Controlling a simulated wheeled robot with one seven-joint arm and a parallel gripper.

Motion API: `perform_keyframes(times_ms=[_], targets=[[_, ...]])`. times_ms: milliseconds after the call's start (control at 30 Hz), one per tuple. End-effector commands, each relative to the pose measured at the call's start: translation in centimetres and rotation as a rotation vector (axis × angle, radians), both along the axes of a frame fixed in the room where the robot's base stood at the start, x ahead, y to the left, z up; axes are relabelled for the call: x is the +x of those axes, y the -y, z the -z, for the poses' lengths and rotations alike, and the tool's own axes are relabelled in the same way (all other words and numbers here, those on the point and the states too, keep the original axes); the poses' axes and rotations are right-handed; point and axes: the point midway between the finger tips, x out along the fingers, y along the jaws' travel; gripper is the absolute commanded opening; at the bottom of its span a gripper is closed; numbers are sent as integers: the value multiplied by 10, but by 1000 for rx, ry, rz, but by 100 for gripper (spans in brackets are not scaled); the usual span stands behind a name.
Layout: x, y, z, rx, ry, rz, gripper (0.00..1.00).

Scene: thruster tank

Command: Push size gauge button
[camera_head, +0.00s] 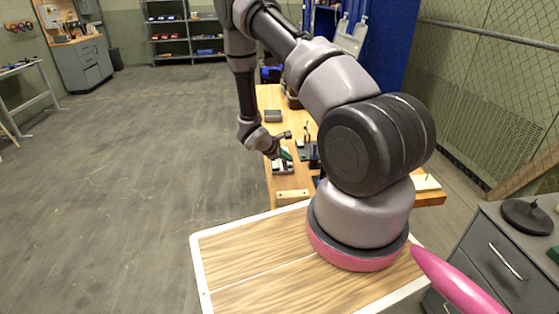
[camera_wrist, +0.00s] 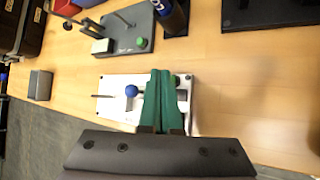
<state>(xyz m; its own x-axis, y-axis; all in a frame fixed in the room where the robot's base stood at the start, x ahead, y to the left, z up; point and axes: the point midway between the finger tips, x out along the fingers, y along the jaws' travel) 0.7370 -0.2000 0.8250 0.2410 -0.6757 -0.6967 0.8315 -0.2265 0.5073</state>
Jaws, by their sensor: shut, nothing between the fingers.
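My gripper (camera_wrist: 161,75) has green fingers, pressed together with nothing between them. In the head view my gripper (camera_head: 285,152) is over the near left part of the wooden table. Below the fingers in the wrist view is a white plate (camera_wrist: 115,84) with a blue ball knob, a thin pin and a green button (camera_wrist: 176,80). The fingers hide part of this plate, and the button shows just right of their tips. A grey plate (camera_wrist: 128,40) beyond carries a white block, a rod and another green button (camera_wrist: 141,42). No label shows which is the size gauge.
A grey box (camera_wrist: 40,85) is at left, near the edge of the wooden table (camera_wrist: 240,80). A black plate (camera_wrist: 270,12) lies top right. The tabletop right of the white plate is clear.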

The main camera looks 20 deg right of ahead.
Motion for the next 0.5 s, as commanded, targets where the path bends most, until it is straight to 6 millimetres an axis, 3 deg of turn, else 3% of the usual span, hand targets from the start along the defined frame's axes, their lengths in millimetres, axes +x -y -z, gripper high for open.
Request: perform_keyframes(times_ms=[500], targets=[[0, 0, 8, 0, -1, -1, 0]])
